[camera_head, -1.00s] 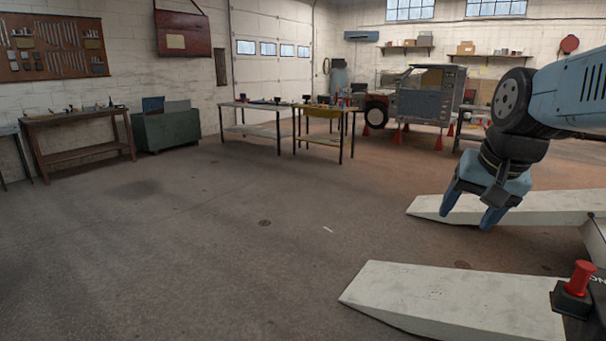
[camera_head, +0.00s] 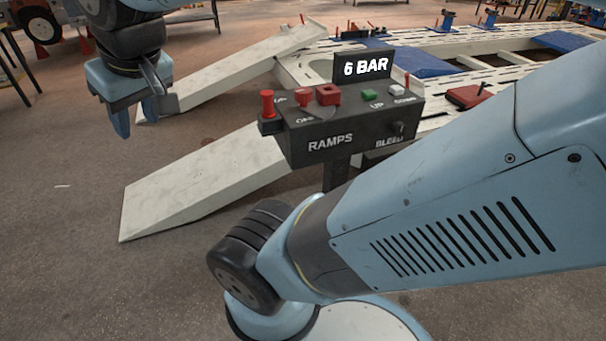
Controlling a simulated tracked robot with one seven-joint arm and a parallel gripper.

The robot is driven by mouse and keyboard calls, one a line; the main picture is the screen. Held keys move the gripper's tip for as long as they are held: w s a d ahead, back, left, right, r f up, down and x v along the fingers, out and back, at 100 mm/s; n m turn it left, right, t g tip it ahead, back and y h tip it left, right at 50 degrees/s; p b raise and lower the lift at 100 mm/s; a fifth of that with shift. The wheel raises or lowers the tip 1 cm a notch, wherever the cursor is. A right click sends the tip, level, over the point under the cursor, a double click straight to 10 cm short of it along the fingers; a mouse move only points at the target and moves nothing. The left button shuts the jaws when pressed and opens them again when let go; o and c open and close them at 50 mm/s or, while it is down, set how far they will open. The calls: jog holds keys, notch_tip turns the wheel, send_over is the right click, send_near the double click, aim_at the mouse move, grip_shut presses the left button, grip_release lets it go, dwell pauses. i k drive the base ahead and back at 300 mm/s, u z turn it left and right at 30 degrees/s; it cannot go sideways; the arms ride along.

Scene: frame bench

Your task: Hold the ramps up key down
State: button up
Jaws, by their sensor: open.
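A dark control box (camera_head: 345,135) marked RAMPS and BLEED stands right of the picture's middle, with a display (camera_head: 363,67) reading 6 BAR. On its left top are a tall red knob (camera_head: 267,105), a smaller red key (camera_head: 304,98) and a red block (camera_head: 328,94). My gripper (camera_head: 145,108) is open and empty, pointing down at the upper left, apart from the box. A near ramp (camera_head: 200,185) and a far ramp (camera_head: 225,68) slope down leftward to the floor.
A green key (camera_head: 368,96) and a pale key (camera_head: 397,91) sit on the box's right. A white slotted bench (camera_head: 440,42) with blue pads (camera_head: 420,62) lies behind. My arm fills the lower right. The floor at left is clear.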

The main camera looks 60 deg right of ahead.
aim_at(369, 95)
jog(key=u, duration=1.2)
jog(key=i, duration=0.1)
jog(key=z, duration=3.15)
jog(key=k, duration=0.9)
jog(key=z, duration=0.15)
jog(key=i, duration=0.9)
jog(key=u, duration=0.1)
